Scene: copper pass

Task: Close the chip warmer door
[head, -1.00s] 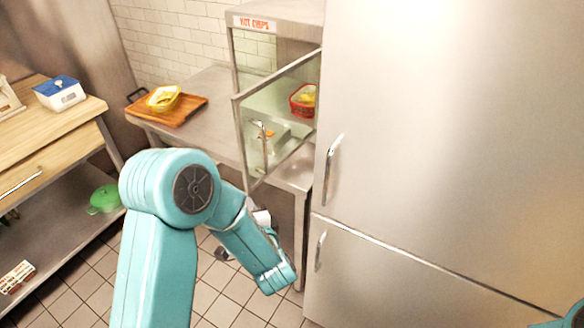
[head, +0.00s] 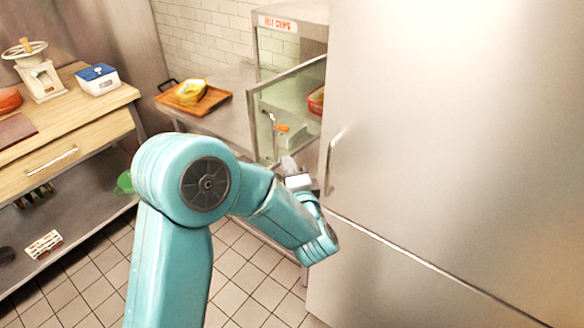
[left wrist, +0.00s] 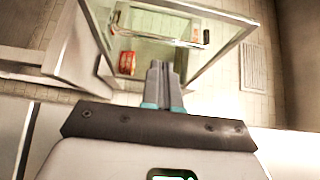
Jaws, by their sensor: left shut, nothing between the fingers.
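The chip warmer (head: 292,22), labelled "HOT CHIPS", stands on a steel counter left of the fridge. Its glass door (head: 249,118) stands open, with a metal frame and an upright handle (head: 271,125). A red basket (head: 316,100) sits inside, partly hidden by the fridge; a red item inside also shows in the left wrist view (left wrist: 127,63). My left gripper (head: 288,165) is low by the door's bottom part, partly hidden by my wrist. In the left wrist view its fingers (left wrist: 160,80) are shut and empty, in front of the glass; contact cannot be told. My right gripper is out of view.
A large steel fridge (head: 440,120) with a handle (head: 331,160) stands close right of my left arm. A wooden tray (head: 195,100) with yellow food lies on the counter (head: 228,122). A wooden worktop (head: 60,112) is at left. Tiled floor (head: 240,285) is open below.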

